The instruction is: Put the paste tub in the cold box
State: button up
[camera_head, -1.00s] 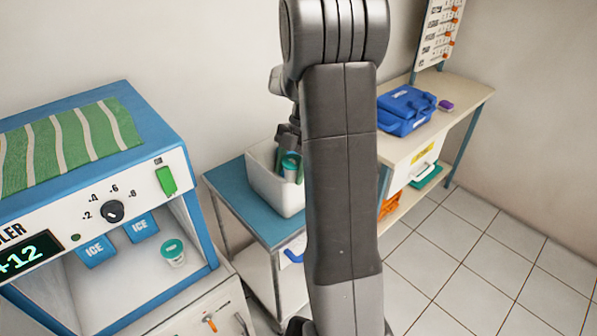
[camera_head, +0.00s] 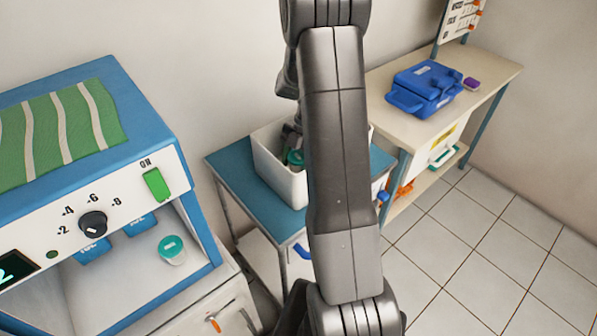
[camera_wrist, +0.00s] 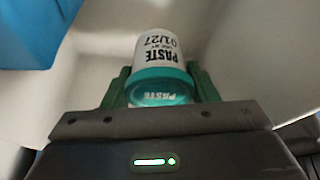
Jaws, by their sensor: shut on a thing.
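A white paste tub with a teal lid (camera_head: 295,158) is inside the open white box (camera_head: 281,183) on the blue-topped cart, partly hidden by my arm. In the wrist view the tub (camera_wrist: 158,52) shows its "PASTE 01/27" label, with pale box walls around it. My gripper (camera_wrist: 160,88) is shut on it, green fingers on both sides of the lid. Whether the tub touches the box floor is unclear. A similar teal-lidded tub (camera_head: 172,250) stands in the blue-and-white cooler (camera_head: 122,208) at left. No label shows whether the white box is the cold box.
Blue ice packs (camera_head: 140,224) sit inside the cooler, under a green striped cloth (camera_head: 60,132) on its top. A blue case (camera_head: 424,88) and a purple item (camera_head: 471,84) lie on the bench (camera_head: 480,64) at right. The tiled floor (camera_head: 450,250) at right is clear.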

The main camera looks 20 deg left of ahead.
jog(key=shift+f, duration=2.4)
jog(key=shift+f, duration=0.1)
jog(key=shift+f, duration=0.1)
jog(key=o, duration=1)
jog(key=shift+r+p, duration=0.3)
jog(key=b+v, duration=0.1)
jog(key=v, duration=1.1)
jog(key=shift+s+b, duration=0.1)
jog(key=shift+b, duration=0.2)
